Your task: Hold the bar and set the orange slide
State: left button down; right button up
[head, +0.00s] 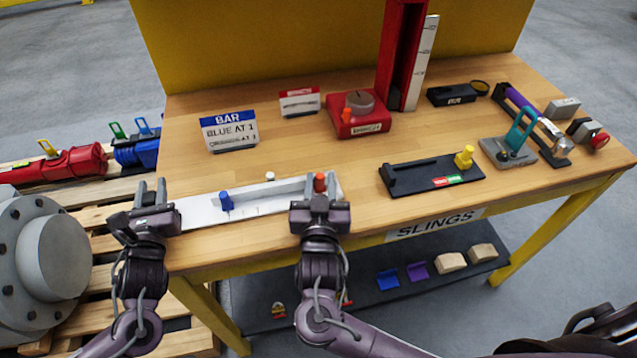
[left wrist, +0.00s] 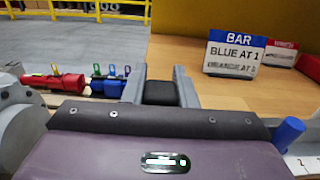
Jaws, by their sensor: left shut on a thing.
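The white bar (head: 196,208) lies along the front edge of the table. A blue slide (head: 227,201) stands on its left part; it also shows at the right of the left wrist view (left wrist: 288,133). The orange slide (head: 320,181) stands near the bar's right end. My left gripper (head: 150,192) is at the bar's left end, shut on a dark block (left wrist: 160,93) there. My right gripper (head: 319,190) is at the orange slide, with its fingers on either side of it. Whether they touch it is unclear. The sign (head: 230,131) reads BAR, BLUE AT 1; its lower line is blurred.
A black fixture with a yellow knob (head: 464,158) lies right of the bar. Behind stand a red block with a round knob (head: 360,105) and a tall red post (head: 401,55). A small red-topped sign (head: 299,101) stands beside the bar sign.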

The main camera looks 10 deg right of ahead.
grip_shut()
jog(key=shift+d, duration=0.1)
jog(key=shift+d, duration=0.2)
jog(key=shift+o, duration=1.4)
grip_release()
jog(key=shift+s, duration=0.1)
jog(key=v, duration=1.2)
